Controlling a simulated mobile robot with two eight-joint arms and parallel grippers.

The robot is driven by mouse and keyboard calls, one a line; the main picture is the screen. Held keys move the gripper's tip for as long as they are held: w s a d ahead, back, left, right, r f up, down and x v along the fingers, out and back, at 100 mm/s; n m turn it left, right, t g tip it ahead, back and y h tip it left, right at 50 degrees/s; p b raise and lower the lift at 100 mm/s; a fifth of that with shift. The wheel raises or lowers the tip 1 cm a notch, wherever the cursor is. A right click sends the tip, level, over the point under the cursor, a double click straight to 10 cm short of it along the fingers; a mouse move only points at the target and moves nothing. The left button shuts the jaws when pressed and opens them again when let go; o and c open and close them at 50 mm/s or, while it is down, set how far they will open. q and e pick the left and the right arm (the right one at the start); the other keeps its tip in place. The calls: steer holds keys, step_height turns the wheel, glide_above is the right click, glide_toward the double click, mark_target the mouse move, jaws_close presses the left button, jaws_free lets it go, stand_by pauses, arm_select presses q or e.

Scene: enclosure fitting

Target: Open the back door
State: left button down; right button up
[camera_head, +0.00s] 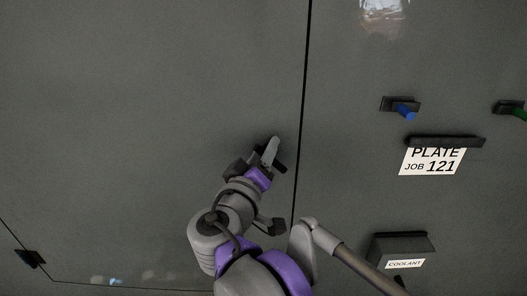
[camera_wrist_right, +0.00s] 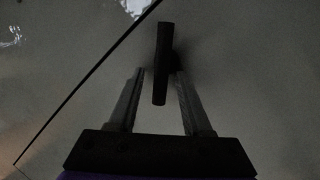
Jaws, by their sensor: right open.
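The back door (camera_head: 130,120) is a large flat grey panel, left of a thin dark vertical seam in the head view, and it looks closed. Its dark bar handle (camera_wrist_right: 162,62) stands between the two grey fingers of my right gripper (camera_wrist_right: 158,78) in the wrist view. The fingers are apart, one on each side of the bar, and I cannot tell whether either touches it. In the head view my right gripper (camera_head: 271,153) is at the door just left of the seam, and the handle is mostly hidden behind it. My left gripper is out of view.
Right of the seam are a blue peg (camera_head: 404,110) on a dark mount, a green peg (camera_head: 519,114), a "PLATE JOB 121" card (camera_head: 432,161) under a dark ledge, and a dark box (camera_head: 402,245) labelled "COOLANT". A dark hinge-like fitting (camera_head: 30,259) sits at lower left.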

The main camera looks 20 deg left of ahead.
jaws_close()
stand_by(1.4)
